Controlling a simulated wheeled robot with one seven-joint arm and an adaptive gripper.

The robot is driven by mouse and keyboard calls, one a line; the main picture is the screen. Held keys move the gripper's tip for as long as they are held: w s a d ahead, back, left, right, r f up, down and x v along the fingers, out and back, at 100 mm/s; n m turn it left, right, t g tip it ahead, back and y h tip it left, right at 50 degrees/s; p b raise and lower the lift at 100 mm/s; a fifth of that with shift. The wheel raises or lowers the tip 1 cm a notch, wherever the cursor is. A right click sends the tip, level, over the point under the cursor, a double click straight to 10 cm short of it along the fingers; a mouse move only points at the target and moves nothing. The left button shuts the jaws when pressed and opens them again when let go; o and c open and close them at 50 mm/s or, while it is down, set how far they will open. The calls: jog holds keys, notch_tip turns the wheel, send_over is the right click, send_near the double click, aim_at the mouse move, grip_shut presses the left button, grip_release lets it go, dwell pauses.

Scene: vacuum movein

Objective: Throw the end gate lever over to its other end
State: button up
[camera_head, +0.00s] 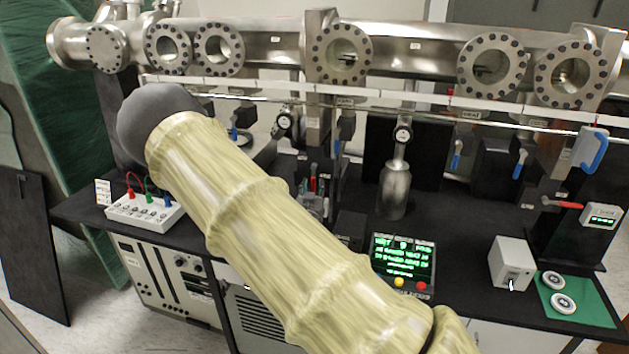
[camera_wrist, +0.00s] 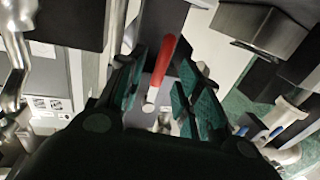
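A lever with a red grip (camera_wrist: 165,62) and a pale metal stem shows in the wrist view, in front of a grey plate. My gripper (camera_wrist: 163,70) is open, with its dark, green-padded fingers on either side of the lever. I cannot tell whether a finger touches it. In the head view my gripper is hidden. A red lever (camera_head: 563,204) shows at the far right there, and a small red handle (camera_head: 313,184) near the middle. I cannot tell whether either is the one between my fingers.
A steel beam pipe with round flanges (camera_head: 345,54) runs across the back. Several blue-handled valves (camera_head: 456,160) hang below it. A green-text display (camera_head: 403,260), a grey box (camera_head: 510,262) and a green mat (camera_head: 590,312) are on the black bench. A grey block (camera_wrist: 265,30) is beside the lever's right.

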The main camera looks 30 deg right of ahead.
aim_at(313, 184)
jog(key=shift+p+x, duration=0.45)
jog(key=shift+x, duration=1.3)
grip_shut()
